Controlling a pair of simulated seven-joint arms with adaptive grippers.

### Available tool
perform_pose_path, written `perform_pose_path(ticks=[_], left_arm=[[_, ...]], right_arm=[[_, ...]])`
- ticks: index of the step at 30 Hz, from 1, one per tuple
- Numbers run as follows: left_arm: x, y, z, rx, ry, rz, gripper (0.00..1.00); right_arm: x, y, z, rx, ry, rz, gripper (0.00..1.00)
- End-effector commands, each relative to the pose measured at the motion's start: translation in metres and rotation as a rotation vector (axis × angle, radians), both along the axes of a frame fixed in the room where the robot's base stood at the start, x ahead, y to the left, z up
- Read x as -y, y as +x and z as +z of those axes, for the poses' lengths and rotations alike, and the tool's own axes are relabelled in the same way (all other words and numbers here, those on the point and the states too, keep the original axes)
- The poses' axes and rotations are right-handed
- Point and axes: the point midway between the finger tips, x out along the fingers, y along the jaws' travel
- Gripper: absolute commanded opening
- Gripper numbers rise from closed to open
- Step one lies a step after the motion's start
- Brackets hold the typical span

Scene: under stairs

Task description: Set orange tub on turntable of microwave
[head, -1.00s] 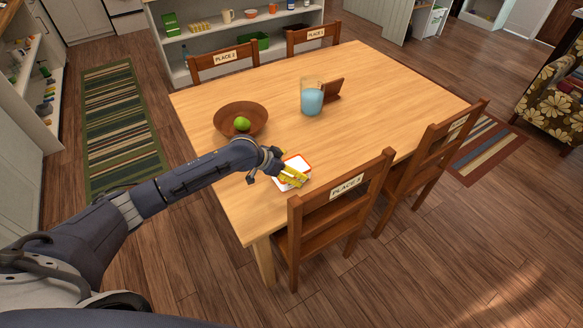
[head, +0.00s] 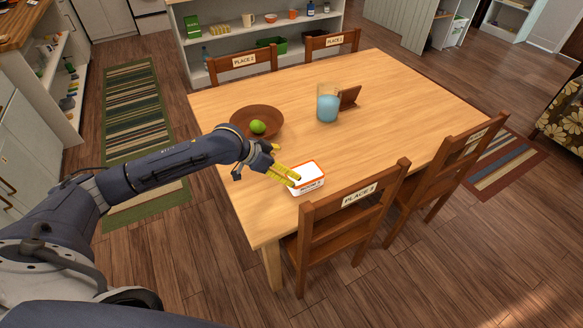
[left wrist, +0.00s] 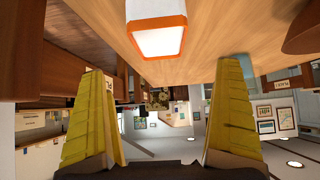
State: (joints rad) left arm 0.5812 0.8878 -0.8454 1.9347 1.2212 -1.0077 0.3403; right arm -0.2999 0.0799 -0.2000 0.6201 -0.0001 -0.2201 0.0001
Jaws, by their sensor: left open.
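The orange tub (head: 309,178) is a white tub with an orange rim, sitting on the wooden table near its front edge. In the left wrist view the tub (left wrist: 160,40) shows at the top centre, beyond the fingertips. My left gripper (head: 286,174) has yellow fingers and is at the tub's left side in the head view. In the left wrist view its two fingers (left wrist: 162,110) are wide apart with nothing between them. I cannot tell from the head view whether a finger touches the tub. My right gripper is not in view. No microwave shows.
The table (head: 400,95) holds a brown bowl (head: 240,115) with a green fruit (head: 258,127), a glass pitcher of blue liquid (head: 327,106) and a small brown stand (head: 350,97). A chair (head: 345,225) stands close by the tub. The table's right part is clear.

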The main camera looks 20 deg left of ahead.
Motion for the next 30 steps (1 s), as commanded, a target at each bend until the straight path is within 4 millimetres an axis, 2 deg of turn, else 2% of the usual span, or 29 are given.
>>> perform_pose_path(ticks=[6,22,26,30], left_arm=[[-0.004,-0.005,0.007,0.0,0.0,0.0,1.0],[-0.005,-0.004,0.007,0.015,0.003,-0.006,1.0],[-0.008,0.008,0.006,0.117,0.034,-0.04,1.0],[-0.02,0.029,0.007,0.348,0.134,-0.116,1.0]], right_arm=[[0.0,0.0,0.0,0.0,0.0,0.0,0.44],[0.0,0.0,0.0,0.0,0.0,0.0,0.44],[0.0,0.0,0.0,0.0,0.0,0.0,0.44],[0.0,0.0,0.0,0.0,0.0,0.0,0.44]])
